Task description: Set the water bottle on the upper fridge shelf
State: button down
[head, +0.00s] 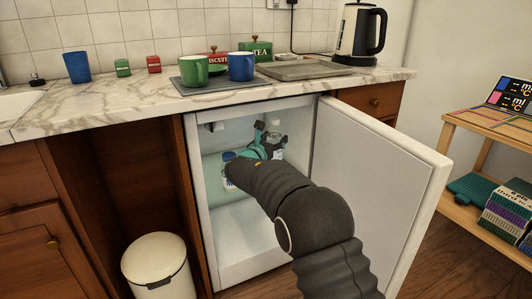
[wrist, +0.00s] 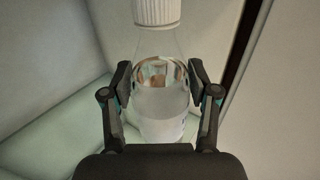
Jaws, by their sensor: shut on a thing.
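The water bottle (wrist: 160,72) is clear with a white ribbed cap and stands upright between my fingers in the wrist view. In the head view the bottle (head: 277,132) shows inside the open fridge, on the right side. My gripper (head: 266,146) is inside the fridge, shut on the bottle's body; its two fingers (wrist: 160,92) press on either side in the wrist view. The pale glass upper shelf (head: 211,186) lies below. I cannot tell whether the bottle's base touches it; my gripper hides the base.
A blue-capped item (head: 229,168) stands on the shelf, left of my wrist. The fridge door (head: 375,180) is open to the right, close to my arm. The fridge's left wall (head: 195,180) bounds the other side. A white bin (head: 158,270) stands on the floor at left.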

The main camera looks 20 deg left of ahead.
jog(key=w+a+f, duration=0.1)
jog(key=a+f, duration=0.2)
jog(key=f, duration=0.3)
jog(key=shift+w+a, duration=0.2)
jog(key=shift+w, duration=0.1)
jog(key=shift+f, duration=0.1)
jog(key=shift+c, duration=1.4)
grip_release()
jog(key=shift+f, duration=0.1)
